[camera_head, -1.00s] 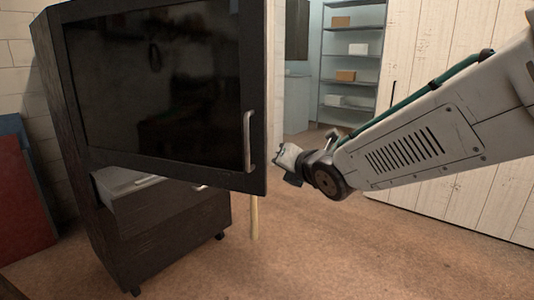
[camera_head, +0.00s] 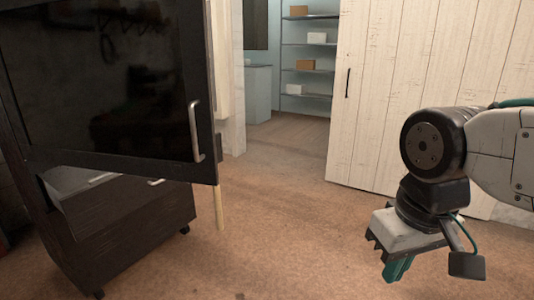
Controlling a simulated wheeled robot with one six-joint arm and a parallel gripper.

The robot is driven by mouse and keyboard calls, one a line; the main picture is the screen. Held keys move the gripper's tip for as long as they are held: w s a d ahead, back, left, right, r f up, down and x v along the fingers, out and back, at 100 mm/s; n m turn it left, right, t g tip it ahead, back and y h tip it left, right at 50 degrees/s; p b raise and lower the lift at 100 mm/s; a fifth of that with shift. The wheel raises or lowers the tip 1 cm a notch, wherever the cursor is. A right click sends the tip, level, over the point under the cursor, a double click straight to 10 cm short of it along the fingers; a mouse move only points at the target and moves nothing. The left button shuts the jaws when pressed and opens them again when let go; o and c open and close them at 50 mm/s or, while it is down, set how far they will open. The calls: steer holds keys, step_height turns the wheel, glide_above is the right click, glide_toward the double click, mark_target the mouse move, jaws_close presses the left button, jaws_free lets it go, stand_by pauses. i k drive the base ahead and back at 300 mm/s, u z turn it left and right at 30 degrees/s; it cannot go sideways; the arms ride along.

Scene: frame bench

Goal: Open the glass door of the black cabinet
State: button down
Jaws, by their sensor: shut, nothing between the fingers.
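The black cabinet (camera_head: 120,235) stands at the left on small casters. Its glass door (camera_head: 100,85) has a dark reflective pane, a black frame and a silver vertical handle (camera_head: 195,132) near its right edge. The door stands out at an angle from the body, its lower edge slanting over the drawers, so it looks swung open. How wide the gap is and the inside are hidden behind the door. My gripper (camera_head: 397,268) is at the lower right, pointing down, shut and empty. It is well right of the handle and touches nothing.
A pale wooden stick (camera_head: 219,207) stands beside the cabinet. A white plank door (camera_head: 425,70) and blue shelves (camera_head: 308,65) with boxes are behind. The brown floor (camera_head: 290,215) between cabinet and gripper is clear.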

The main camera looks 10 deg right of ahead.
mark_target(97, 85)
steer(key=u, duration=1.3)
steer(key=k, duration=0.1)
steer(key=z, duration=2.05)
steer(key=i, duration=0.75)
steer(key=u, duration=1)
steer(key=i, duration=0.65)
steer(key=u, duration=0.65)
